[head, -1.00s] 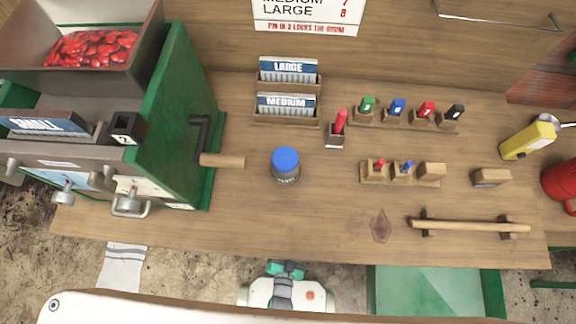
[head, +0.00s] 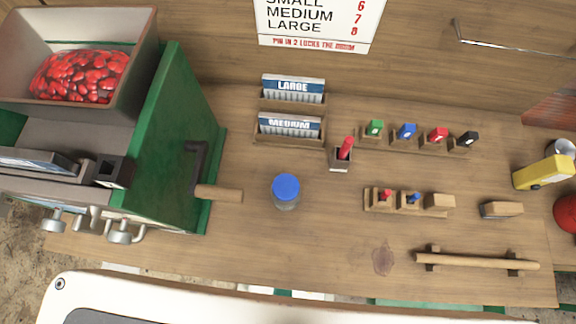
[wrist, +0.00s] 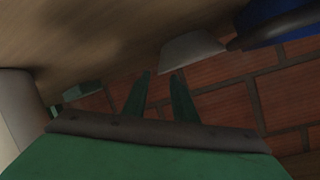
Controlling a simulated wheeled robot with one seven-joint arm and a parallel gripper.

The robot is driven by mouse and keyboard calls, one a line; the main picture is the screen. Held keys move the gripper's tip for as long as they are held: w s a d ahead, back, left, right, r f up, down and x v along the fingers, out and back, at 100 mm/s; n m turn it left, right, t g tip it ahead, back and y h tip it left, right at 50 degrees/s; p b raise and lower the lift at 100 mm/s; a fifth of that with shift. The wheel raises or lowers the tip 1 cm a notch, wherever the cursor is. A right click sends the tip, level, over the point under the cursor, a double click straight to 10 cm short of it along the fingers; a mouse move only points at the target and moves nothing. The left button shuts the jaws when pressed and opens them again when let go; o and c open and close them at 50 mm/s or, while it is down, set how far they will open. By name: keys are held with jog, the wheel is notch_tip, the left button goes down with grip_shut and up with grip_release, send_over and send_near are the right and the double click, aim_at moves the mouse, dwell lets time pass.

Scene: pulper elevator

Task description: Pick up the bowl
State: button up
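No thing is clearly a bowl in the head view. A silver round rim (head: 562,148) shows at the right edge, partly cut off, and I cannot tell if it is a bowl. In the wrist view a pale tapered thing (wrist: 190,50) shows beyond my fingers, dim and unclear; it may be a bowl. My gripper (wrist: 161,76) shows as two dark green fingers with a gap between them, open and empty. My gripper is not visible in the head view.
The wooden counter (head: 310,240) holds a blue-lidded jar (head: 286,190), card racks (head: 290,125), coloured stamps (head: 408,131), a yellow tool (head: 543,172) and a wooden bar (head: 478,260). A green machine with a crank (head: 218,192) stands left. The front middle counter is clear.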

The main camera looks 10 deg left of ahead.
jog(key=shift+x, duration=2.75)
grip_shut()
